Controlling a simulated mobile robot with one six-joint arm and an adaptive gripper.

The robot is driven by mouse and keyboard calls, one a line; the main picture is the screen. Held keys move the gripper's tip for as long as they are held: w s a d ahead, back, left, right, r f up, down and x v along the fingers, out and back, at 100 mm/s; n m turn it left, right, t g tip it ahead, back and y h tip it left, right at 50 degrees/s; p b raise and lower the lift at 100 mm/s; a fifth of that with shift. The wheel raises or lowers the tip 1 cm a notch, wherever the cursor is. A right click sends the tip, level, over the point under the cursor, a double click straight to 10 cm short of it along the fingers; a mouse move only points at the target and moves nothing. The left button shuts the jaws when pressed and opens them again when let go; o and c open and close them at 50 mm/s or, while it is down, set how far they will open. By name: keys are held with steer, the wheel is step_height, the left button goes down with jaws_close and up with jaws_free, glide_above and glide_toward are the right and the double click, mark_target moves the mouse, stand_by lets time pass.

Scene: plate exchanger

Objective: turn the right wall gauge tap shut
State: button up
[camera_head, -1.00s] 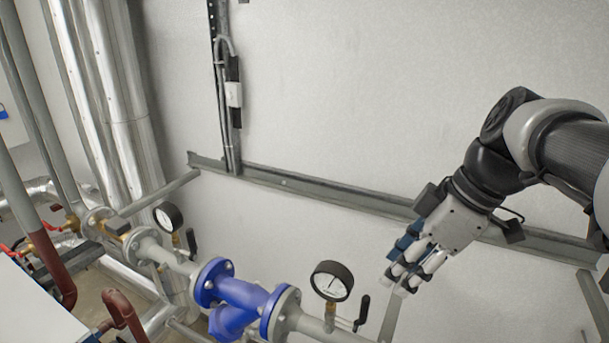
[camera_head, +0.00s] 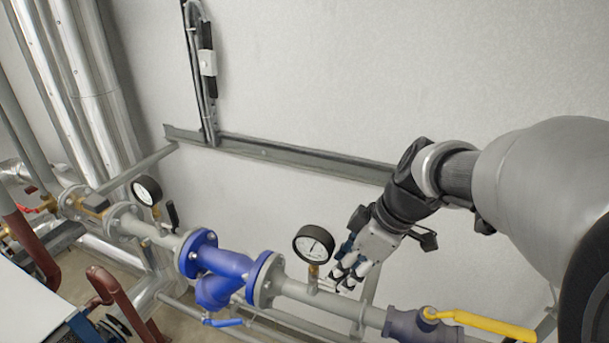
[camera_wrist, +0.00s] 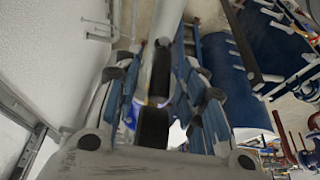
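The right wall gauge (camera_head: 313,244) has a white dial and a black rim, and stands on a brass stem (camera_head: 313,271) above the grey pipe (camera_head: 330,302). My gripper (camera_head: 343,280) is just right of the stem, pointing down and left, where the gauge's black tap lever is hidden behind the fingers. In the wrist view the fingers of my gripper (camera_wrist: 160,105) stand apart, with blue pads on both sides. A dark upright piece (camera_wrist: 153,127) shows between them; I cannot tell whether it is the tap lever or whether the fingers touch it.
A second gauge (camera_head: 147,190) with a black lever (camera_head: 172,214) stands further left. A blue flanged strainer (camera_head: 225,270) lies between the gauges. A yellow-handled valve (camera_head: 480,324) is at the lower right. A metal rail (camera_head: 290,157) runs along the wall behind.

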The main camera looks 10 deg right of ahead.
steer(key=shift+c, duration=0.5)
jaws_close()
